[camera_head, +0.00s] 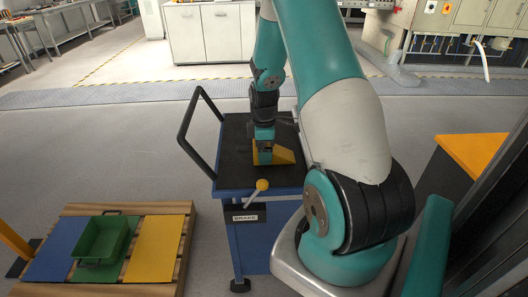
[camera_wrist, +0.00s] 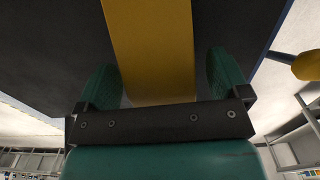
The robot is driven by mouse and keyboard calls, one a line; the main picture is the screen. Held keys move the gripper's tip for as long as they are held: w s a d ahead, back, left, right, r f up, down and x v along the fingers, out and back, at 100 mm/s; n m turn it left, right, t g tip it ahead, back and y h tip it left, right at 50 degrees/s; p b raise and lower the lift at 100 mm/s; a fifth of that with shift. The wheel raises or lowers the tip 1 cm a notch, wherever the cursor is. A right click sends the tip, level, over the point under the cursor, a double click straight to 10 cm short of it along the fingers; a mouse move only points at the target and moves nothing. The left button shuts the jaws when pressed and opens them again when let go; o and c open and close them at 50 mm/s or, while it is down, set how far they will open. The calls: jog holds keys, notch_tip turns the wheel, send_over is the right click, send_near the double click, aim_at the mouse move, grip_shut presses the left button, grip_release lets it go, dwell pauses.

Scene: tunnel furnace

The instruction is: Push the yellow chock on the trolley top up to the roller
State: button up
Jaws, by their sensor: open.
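In the wrist view, the chock (camera_wrist: 152,45) runs up the picture between the two green fingers of my gripper (camera_wrist: 163,80). The fingers are apart, with a gap showing on each side of the chock. I cannot make out a roller in either view; my arm covers part of the trolley top.
A lever with a yellow knob (camera_head: 262,185) stands at the trolley's front, above a brake label. A push handle (camera_head: 188,128) rises at its left. A pallet (camera_head: 185,235) with a green bin (camera_head: 103,240) lies at lower left.

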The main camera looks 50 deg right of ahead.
aim_at(275, 149)
jog(key=shift+f, duration=0.65)
jog(key=shift+c, duration=0.4)
jog(key=c, duration=1.2)
jog(key=shift+s+d, duration=0.65)
jog(key=shift+s, duration=0.1)
jog(key=shift+s+d+p, duration=0.3)
jog(key=shift+s+d, duration=0.15)
jog(key=shift+s, duration=0.1)
jog(key=o, duration=1.3)
jog(key=shift+c, duration=0.2)
jog(key=shift+r, duration=0.1)
